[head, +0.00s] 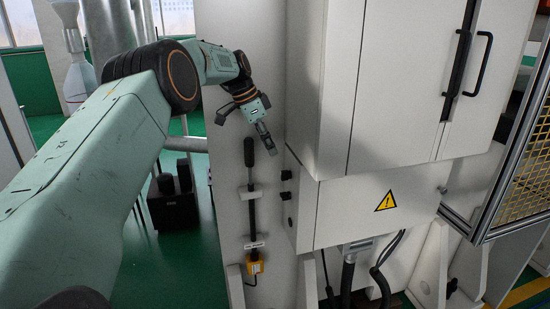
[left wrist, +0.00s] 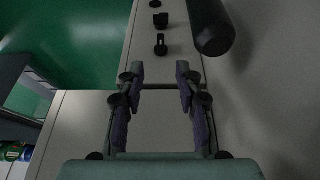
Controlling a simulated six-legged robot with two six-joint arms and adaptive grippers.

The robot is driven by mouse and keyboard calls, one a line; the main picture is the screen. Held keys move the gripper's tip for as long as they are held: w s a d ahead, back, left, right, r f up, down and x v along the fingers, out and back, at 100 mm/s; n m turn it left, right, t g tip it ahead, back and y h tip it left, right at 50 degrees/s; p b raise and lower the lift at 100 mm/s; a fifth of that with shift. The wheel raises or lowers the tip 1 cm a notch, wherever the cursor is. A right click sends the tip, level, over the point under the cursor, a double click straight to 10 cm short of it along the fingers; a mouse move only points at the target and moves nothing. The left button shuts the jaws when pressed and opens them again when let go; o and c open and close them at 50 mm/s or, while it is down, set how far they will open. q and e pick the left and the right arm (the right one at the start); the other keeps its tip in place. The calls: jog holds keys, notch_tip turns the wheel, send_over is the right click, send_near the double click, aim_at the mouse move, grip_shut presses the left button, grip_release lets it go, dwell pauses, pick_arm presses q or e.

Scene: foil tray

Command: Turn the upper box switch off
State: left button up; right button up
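Two small black switches sit one above the other on the left side face of the white lower box. The upper switch (head: 286,175) is just above the lower switch (head: 286,196). In the left wrist view the upper switch (left wrist: 160,45) appears ahead of the fingertips, with the lower switch (left wrist: 160,20) beyond it. Their on or off positions are too small to tell. My left gripper (head: 266,140) points downward, above and left of the upper switch, apart from it. Its fingers (left wrist: 159,75) are spread and empty. My right gripper is not in view.
A black-handled tool (head: 250,152) hangs on the white panel left of the switches; a dark cylinder (left wrist: 210,25) is close at right in the wrist view. The white lower box (head: 340,205) bears a yellow warning sign (head: 386,201). A large cabinet (head: 400,80) overhangs it.

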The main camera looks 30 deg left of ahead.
pick_arm(q)
jog(key=shift+v, duration=1.05)
